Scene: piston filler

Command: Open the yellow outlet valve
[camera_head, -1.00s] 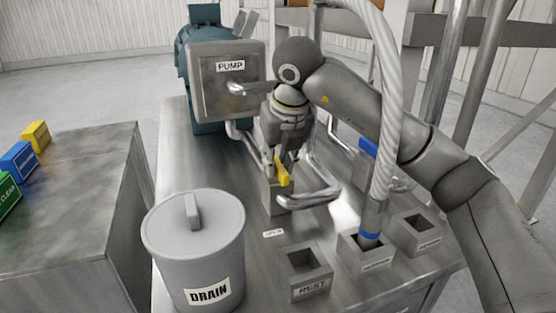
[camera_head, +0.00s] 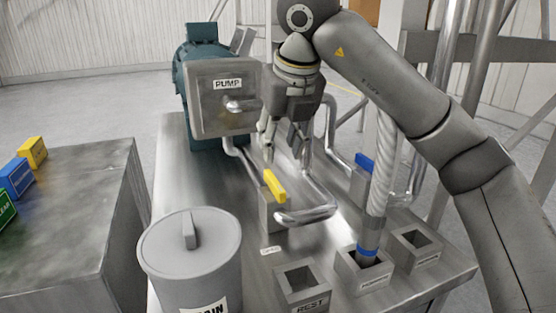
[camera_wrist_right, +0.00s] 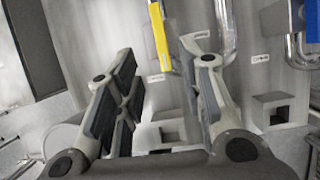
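The yellow outlet valve handle (camera_head: 274,186) is a short bar on top of a grey block on the steel table, in front of the pump. It slants in the head view and shows in the right wrist view (camera_wrist_right: 160,36) near the top middle. My right gripper (camera_head: 286,154) is above and slightly behind the handle, fingers pointing down. Its fingers are spread and empty, and in the right wrist view (camera_wrist_right: 160,62) the handle appears between and beyond them. The gripper looks apart from the handle. My left gripper is not in view.
A pump box (camera_head: 226,97) stands behind left. A bent steel pipe (camera_head: 306,215) runs beside the valve. A blue handle (camera_head: 365,162) and a hose in a socket (camera_head: 368,255) are to the right. The drain bin (camera_head: 190,262) is front left.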

